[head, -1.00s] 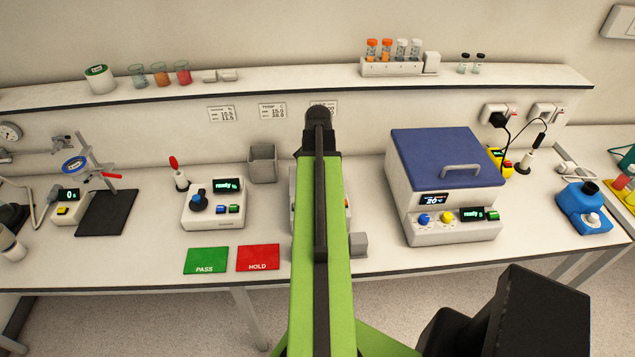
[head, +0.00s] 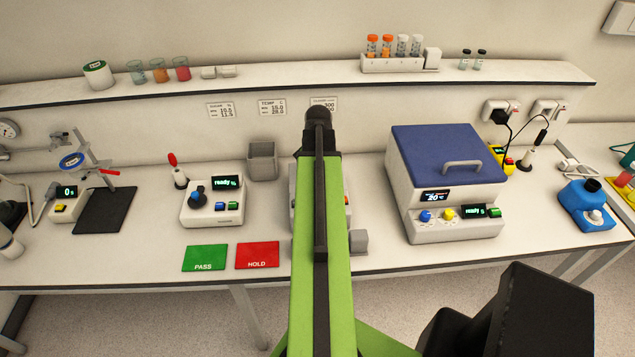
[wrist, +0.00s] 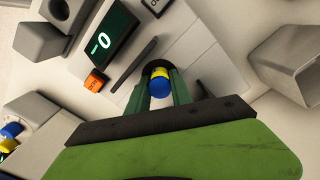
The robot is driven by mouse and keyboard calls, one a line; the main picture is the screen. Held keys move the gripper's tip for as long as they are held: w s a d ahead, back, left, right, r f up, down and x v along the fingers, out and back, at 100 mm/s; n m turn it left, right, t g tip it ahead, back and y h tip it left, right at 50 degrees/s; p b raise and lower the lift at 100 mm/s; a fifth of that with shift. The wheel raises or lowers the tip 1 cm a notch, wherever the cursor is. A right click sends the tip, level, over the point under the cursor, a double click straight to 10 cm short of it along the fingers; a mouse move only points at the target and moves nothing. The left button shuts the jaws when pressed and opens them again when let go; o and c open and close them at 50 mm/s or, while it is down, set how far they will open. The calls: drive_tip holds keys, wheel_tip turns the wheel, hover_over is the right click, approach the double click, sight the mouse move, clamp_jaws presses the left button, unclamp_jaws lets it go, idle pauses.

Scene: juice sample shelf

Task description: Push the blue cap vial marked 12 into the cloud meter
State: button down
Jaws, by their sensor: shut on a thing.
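In the wrist view my gripper (wrist: 161,92) is shut on the blue cap vial (wrist: 160,87). Its blue cap faces the camera, with a yellow band beyond it; no number can be read. The vial's lower part is hidden, so I cannot tell how deep it sits.
A grey open bin (head: 262,161) stands at the back. A control box (head: 213,203) is left of my arm. A blue-lidded machine (head: 446,180) is to the right. Green PASS (head: 205,257) and red HOLD (head: 257,255) mats lie in front. A small grey block (head: 358,241) is beside my arm.

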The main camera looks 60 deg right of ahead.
drive_tip(key=c, duration=1.1)
unclamp_jaws()
drive_tip(key=shift+o, duration=0.2)
drive_tip(key=shift+r, duration=0.25)
wheel_tip(320, 180, up, 17)
drive_tip(key=p, duration=1.7)
